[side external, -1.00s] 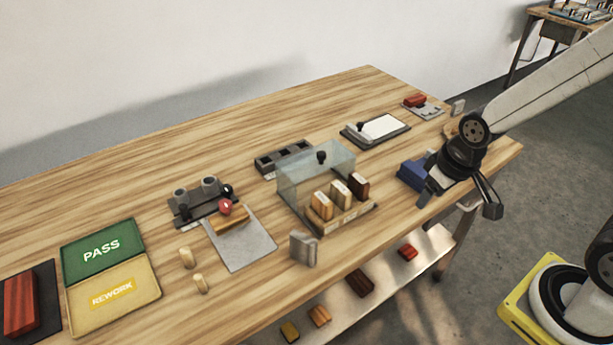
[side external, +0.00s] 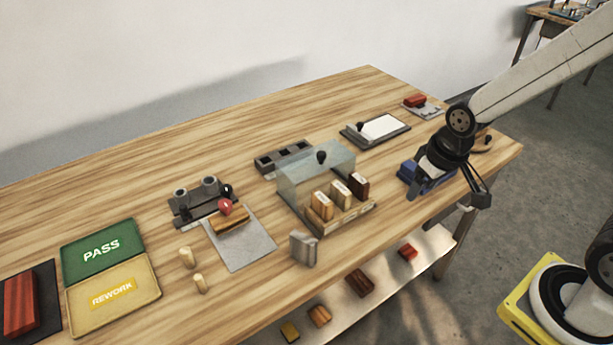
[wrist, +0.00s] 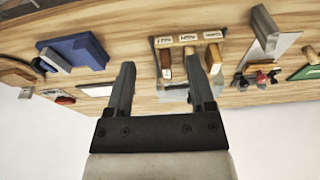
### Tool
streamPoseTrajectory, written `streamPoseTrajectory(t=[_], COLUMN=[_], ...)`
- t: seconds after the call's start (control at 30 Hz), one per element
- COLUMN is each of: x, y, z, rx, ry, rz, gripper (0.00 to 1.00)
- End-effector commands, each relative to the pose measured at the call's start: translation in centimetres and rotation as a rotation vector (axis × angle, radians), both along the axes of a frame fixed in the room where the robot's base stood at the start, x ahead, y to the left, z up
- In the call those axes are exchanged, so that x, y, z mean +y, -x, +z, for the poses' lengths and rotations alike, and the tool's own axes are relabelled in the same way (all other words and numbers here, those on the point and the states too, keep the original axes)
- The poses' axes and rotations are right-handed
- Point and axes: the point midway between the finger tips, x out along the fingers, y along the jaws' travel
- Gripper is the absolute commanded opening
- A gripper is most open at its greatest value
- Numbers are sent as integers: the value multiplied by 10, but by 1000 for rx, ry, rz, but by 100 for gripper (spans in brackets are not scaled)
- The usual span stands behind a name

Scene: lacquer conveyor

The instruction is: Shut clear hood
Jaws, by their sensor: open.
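The clear hood (side external: 300,189) is a see-through box with a dark knob (side external: 321,157) on top, in the middle of the bench. It sits over the back part of a tray (side external: 345,219). Several labelled blocks (side external: 340,193) stand uncovered in front of the hood; they also show in the wrist view (wrist: 188,38). My gripper (side external: 447,192) is open and empty, to the right of the hood and apart from it, near the bench's front edge. In the wrist view, its fingers (wrist: 160,66) point toward the tray, and the hood is hard to make out.
A blue block (side external: 411,171) is close behind my gripper. A grey upright bracket (side external: 303,249) stands in front of the tray. A dark slotted rack (side external: 284,157) and a white-topped plate (side external: 378,128) are behind. Bench space at the back left is clear.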

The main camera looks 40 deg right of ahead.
Motion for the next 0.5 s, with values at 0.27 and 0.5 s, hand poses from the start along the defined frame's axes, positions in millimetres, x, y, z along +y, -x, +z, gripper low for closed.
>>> streamPoseTrajectory(t=[0.27,0.5], x=[7,16], y=[-61,-117], z=[11,20], rx=[40,85], ry=[-11,-19], rz=[-38,-80], gripper=[70,70])
